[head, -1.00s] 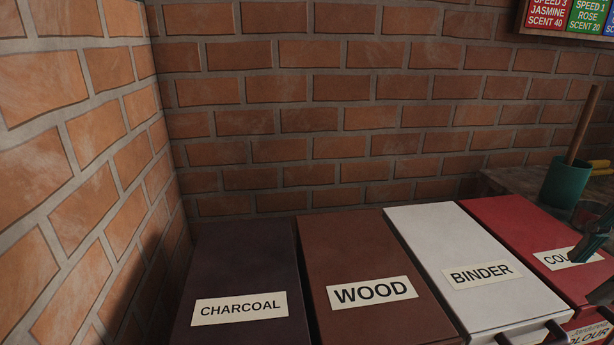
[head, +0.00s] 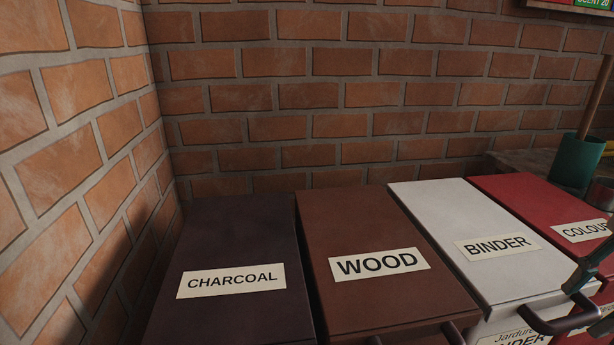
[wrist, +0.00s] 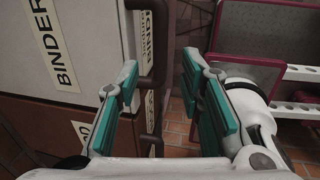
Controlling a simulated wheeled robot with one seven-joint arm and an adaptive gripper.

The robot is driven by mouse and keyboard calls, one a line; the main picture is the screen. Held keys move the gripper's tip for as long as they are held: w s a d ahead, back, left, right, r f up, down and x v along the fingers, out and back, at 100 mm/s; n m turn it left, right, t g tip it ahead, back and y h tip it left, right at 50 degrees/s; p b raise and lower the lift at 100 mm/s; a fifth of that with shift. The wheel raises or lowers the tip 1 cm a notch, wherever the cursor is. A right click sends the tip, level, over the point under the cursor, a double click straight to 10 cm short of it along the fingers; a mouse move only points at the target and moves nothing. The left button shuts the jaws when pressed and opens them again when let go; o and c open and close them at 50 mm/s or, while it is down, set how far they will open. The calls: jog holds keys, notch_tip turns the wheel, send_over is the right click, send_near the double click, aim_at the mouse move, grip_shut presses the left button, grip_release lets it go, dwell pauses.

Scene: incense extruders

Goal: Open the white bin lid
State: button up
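The white bin with the BINDER label shows in the head view, and its flat white lid (head: 450,215) is down. A dark bar handle (head: 562,322) sticks out at the lid's front edge. My gripper (head: 592,268) is at the right edge of the head view, close to the handle's right end and partly cut off. In the wrist view the white lid (wrist: 95,25) is at the upper left, turned sideways. There my gripper (wrist: 160,78) is open, with teal pads apart and the dark handle (wrist: 154,45) in the gap between them. I cannot tell whether a pad touches it.
Brown WOOD (head: 365,220) and dark CHARCOAL (head: 235,235) bins stand left of the white bin. A red COLOUR bin (head: 530,200) is right of it. A brick wall (head: 350,100) stands behind. A pink-edged shelf (wrist: 245,75) is right in the wrist view.

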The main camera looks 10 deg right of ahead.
aim_at(571, 321)
jog(key=shift+w+f+b, duration=0.2)
jog(key=shift+f+b, duration=0.15)
jog(key=shift+f, duration=0.7)
jog(key=shift+w+f+b, duration=0.2)
jog(key=shift+f+b, duration=0.1)
jog(key=shift+f, duration=0.7)
grip_shut()
